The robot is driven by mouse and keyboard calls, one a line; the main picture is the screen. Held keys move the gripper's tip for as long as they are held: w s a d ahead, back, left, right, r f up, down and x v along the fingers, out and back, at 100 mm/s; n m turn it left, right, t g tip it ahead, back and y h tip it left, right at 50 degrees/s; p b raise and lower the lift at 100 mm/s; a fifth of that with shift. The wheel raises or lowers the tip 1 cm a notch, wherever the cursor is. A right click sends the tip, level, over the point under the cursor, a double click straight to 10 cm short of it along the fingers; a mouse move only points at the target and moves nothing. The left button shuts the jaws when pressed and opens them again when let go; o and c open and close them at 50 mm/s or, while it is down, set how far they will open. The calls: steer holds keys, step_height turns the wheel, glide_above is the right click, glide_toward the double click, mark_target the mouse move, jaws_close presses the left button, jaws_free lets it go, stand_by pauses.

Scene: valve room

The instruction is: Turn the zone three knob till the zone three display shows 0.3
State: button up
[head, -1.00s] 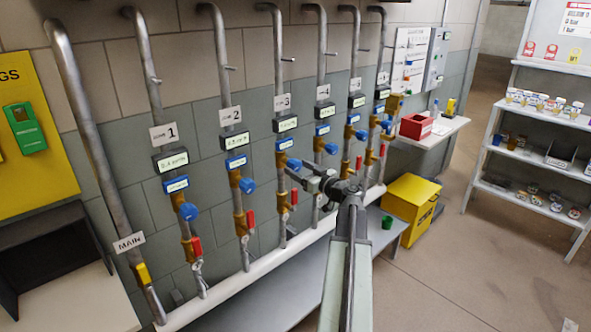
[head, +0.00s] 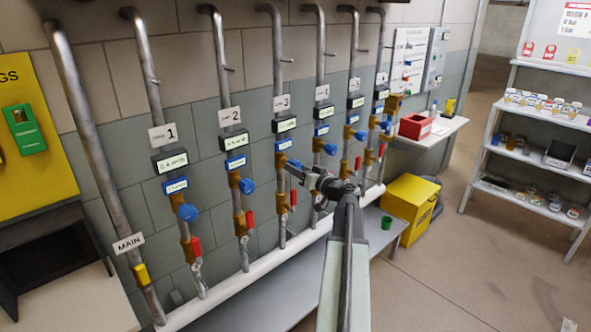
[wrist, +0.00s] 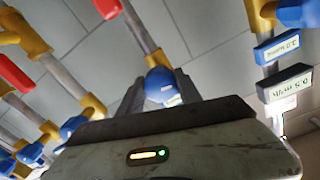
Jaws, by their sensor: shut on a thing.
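The zone three display (head: 285,124) is a small lit panel under the "3" sign (head: 281,103) on the third numbered pipe; its digits are too small to read. Below it is a blue label plate (head: 284,145). My gripper (head: 291,167) reaches in from the right and is shut on the zone three knob, which it mostly covers in the head view. In the wrist view the blue knob (wrist: 161,86) sits between the two fingers (wrist: 160,92). The zone three display is not visible in the wrist view.
Neighbouring pipes carry similar blue knobs, such as zone two's (head: 247,186), and red-handled valves (head: 250,219). Zone two's display appears upside down in the wrist view (wrist: 291,83), reading about 0.5. A white pipe (head: 262,262) runs low.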

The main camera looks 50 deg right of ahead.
steer(key=shift+m, duration=0.3)
steer(key=o, duration=1.4)
steer(key=shift+c, duration=0.2)
steer(key=shift+s, duration=0.1)
steer(key=s, duration=0.7)
steer(key=shift+s+a, duration=0.35)
